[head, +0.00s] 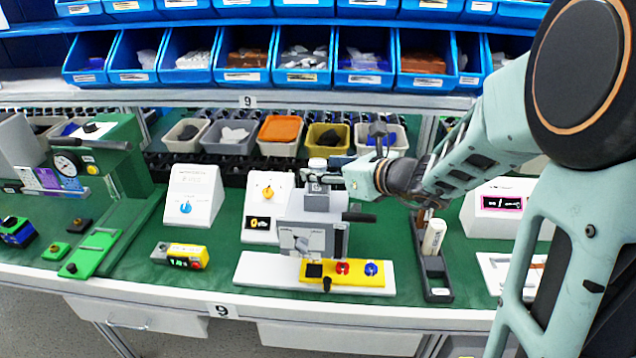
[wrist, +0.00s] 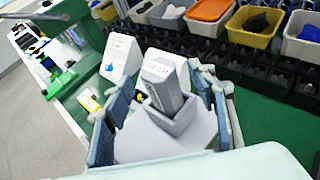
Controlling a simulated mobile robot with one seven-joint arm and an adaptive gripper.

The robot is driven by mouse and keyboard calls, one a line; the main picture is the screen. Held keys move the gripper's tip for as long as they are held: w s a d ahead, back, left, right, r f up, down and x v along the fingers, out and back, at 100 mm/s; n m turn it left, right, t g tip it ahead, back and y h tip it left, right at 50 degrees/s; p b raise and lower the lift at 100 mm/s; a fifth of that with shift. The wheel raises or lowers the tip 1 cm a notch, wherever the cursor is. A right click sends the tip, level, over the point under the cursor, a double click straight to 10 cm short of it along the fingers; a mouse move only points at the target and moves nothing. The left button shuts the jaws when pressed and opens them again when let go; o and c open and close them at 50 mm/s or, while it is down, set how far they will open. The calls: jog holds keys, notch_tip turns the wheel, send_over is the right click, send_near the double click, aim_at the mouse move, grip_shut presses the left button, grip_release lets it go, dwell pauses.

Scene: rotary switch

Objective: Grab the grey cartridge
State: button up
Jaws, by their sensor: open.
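The grey cartridge (wrist: 162,82) stands tilted in the picture in a grey socket (wrist: 172,120) on top of a light grey fixture in the wrist view. My gripper (wrist: 165,105) is open, with one finger left of the cartridge and one right of it. Gaps show between the fingers and the cartridge. In the head view my gripper (head: 328,180) is above the grey fixture (head: 312,225), which stands on a white base with a yellow button panel (head: 345,272). The cartridge is small and partly hidden by the gripper there.
White boxes with a blue knob (head: 193,195) and a yellow knob (head: 268,205) stand left and behind. A green press (head: 118,155) is at left. A dark tray with a white cylinder (head: 434,237) is at right. Bins line the back.

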jog(key=shift+x, duration=1.45)
jog(key=shift+s, duration=0.1)
jog(key=shift+c, duration=0.4)
jog(key=c, duration=1.3)
jog(key=shift+c, duration=0.2)
